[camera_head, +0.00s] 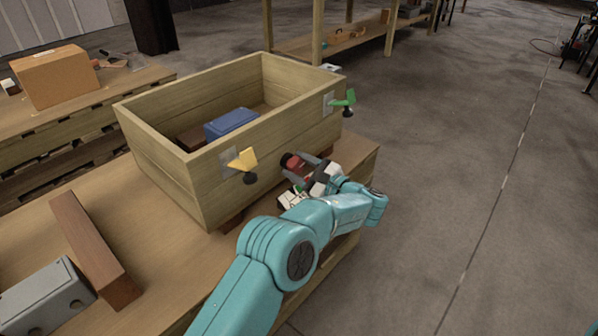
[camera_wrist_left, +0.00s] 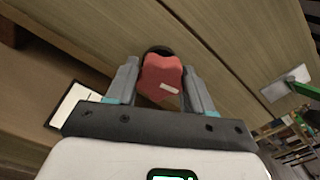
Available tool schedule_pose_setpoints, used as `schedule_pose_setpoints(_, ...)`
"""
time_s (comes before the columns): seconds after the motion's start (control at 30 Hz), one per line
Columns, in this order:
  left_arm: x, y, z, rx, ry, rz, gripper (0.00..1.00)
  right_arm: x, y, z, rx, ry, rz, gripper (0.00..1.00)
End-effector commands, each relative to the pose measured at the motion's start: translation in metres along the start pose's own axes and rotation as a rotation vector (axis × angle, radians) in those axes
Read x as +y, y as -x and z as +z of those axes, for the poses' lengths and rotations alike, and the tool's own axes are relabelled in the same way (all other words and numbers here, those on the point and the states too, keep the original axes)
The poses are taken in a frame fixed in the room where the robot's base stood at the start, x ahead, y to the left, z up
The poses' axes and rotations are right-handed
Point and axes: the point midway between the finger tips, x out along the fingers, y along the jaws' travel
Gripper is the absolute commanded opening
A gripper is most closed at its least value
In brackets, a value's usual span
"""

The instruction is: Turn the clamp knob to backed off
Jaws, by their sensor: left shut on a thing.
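The clamp knob is red with a pale mark on its face, and it sits on the front wall of a wooden crate (camera_head: 190,178). In the left wrist view the red knob (camera_wrist_left: 162,76) lies between the two fingers of my left gripper (camera_wrist_left: 160,88), which is shut on it. A black round part shows behind the knob. In the head view my left gripper (camera_head: 303,172) reaches the crate wall from the right, and the red knob (camera_head: 294,164) shows partly between its fingers. My right gripper is in neither view.
A yellow flag-shaped part (camera_head: 243,160) and a green one (camera_head: 344,98) stick out from plates on the crate wall. A blue box (camera_head: 230,122) lies inside the crate. A brown block (camera_head: 95,250) and grey case (camera_head: 45,300) lie on the bench at left.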

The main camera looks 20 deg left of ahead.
Motion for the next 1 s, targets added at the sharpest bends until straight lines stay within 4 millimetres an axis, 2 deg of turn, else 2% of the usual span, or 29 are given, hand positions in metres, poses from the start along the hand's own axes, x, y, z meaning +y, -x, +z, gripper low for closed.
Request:
schedule_pose_setpoints(0.4,0.0,-0.001,0.003,-0.007,0.229,0.0,0.21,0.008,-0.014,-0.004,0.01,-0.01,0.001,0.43)
schedule_pose_setpoints(1.0,-0.001,-0.002,0.004,-0.009,0.273,0.002,0.21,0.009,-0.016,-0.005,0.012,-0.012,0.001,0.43)
